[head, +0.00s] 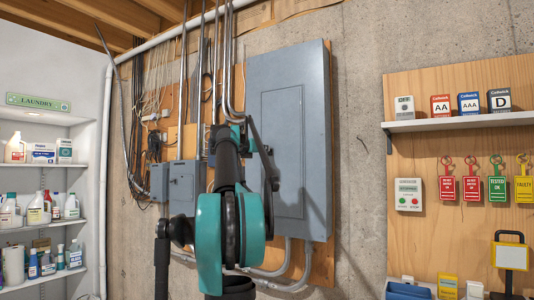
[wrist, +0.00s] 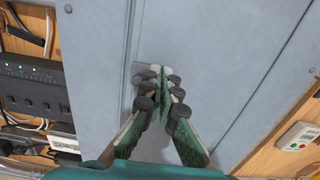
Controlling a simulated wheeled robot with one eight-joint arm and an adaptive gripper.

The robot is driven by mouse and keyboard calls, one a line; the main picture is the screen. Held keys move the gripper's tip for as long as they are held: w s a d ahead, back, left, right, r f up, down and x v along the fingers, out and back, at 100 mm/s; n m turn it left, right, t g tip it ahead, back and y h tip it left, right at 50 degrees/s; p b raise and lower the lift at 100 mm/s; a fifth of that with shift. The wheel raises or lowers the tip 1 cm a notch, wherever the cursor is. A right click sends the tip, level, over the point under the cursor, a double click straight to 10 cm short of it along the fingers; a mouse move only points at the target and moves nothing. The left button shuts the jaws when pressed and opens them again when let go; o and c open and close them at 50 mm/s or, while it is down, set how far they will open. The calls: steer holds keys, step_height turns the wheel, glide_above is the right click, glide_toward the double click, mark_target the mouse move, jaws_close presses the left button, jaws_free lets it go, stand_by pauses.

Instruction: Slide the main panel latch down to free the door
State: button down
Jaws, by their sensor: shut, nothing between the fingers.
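The main panel (head: 290,95) is a tall grey metal box on the wall, with an inset door (head: 290,140) that looks closed flush. The door's grey face and its long straight edges also show in the wrist view (wrist: 230,50). My gripper (wrist: 157,72) is shut and empty, its fingertips together at the door face near the door's left edge. Whether they touch the metal I cannot tell.
Smaller grey boxes (head: 183,190) and conduits (head: 228,60) sit left of the panel. A black device with small lights (wrist: 30,88) is at the wrist view's left. A shelf (head: 465,120) with tags below stands right. Bare concrete lies between panel and shelf.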

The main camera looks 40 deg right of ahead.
steer(key=shift+v, duration=2.75)
steer(key=s+a+f+m+y, duration=0.25)
steer(key=a+f+m, duration=0.3)
steer(key=f, duration=0.95)
steer(key=s+a+f+m+g+y, duration=0.1)
steer(key=s+a+f+m+y, duration=0.2)
steer(key=a+f, duration=0.75)
steer(key=s+a+f+m+y, duration=0.1)
steer(key=a+f+m+y, duration=0.3)
steer(key=f, duration=1.4)
steer(key=s+a+f+m+y, duration=0.2)
steer(key=s+a+f+m, duration=0.1)
steer(key=s+a+f, duration=0.4)
steer(key=s+a+f+m+g+y, duration=0.1)
steer(key=s+a+f, duration=0.5)
steer(key=f, duration=0.6)
steer(key=s+a+f+m+y, duration=0.4)
steer(key=s+a+f+m, duration=0.2)
steer(key=s+a+f, duration=0.1)
step_height(320, 180, down, 3)
steer(key=shift+s+a+r+g, duration=0.1)
steer(key=shift+s+a+g, duration=0.2)
steer(key=shift+s, duration=0.3)
